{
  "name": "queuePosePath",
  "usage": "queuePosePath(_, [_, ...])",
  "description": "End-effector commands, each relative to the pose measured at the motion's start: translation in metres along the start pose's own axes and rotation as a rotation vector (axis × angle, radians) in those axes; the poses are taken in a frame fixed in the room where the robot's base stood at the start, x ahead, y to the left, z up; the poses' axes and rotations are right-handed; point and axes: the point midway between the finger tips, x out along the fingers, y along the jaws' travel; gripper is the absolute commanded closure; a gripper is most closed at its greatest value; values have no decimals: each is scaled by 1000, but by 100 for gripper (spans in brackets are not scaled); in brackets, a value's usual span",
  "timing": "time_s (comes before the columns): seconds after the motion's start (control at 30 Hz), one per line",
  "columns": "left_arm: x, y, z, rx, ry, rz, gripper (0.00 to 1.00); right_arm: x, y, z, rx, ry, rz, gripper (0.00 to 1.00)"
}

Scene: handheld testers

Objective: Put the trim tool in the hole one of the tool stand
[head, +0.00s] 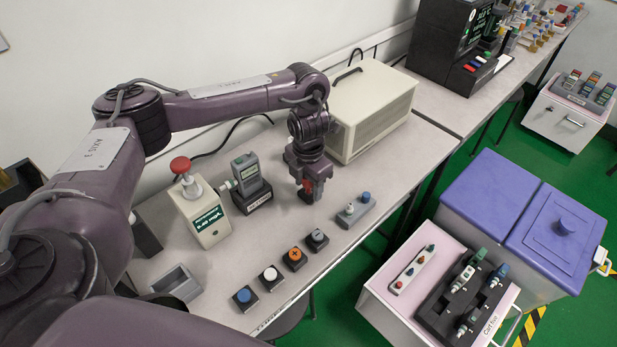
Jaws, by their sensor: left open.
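My left gripper (307,186) is open and points down over the middle of the table. A small red piece with a dark lower part (307,188) shows at its fingertips; I cannot tell whether it stands on the table or touches the fingers. A grey block (353,213), which looks like the tool stand, lies to the right of the gripper near the table's front edge. A light-topped peg (349,208) and a blue-topped peg (366,197) stand on it. I cannot tell which piece is the trim tool, and the hole numbers are too small to read. My right gripper is out of view.
A handheld tester (246,173) stands in a dark cradle, beside a box with a red knob (180,166). Several small button blocks (294,258) line the front edge. A beige case (369,108) stands behind the gripper. A grey tray (178,283) lies front left.

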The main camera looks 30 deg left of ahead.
Motion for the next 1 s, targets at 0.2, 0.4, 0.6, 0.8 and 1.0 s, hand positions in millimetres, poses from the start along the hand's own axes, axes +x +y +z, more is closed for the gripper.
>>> queuePosePath(0.2, [-34, 1, 1, 2, -5, 3, 50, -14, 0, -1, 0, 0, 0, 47])
queuePosePath(0.4, [-79, 1, 2, 1, -6, 4, 50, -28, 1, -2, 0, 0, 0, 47])
queuePosePath(0.6, [-110, 1, 1, 0, -4, 2, 50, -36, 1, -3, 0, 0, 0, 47])
queuePosePath(0.8, [-122, 0, 0, 1, -1, 1, 50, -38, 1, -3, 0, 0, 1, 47])
queuePosePath(1.0, [-122, 0, 0, 1, 0, 0, 50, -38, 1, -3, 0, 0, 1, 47])
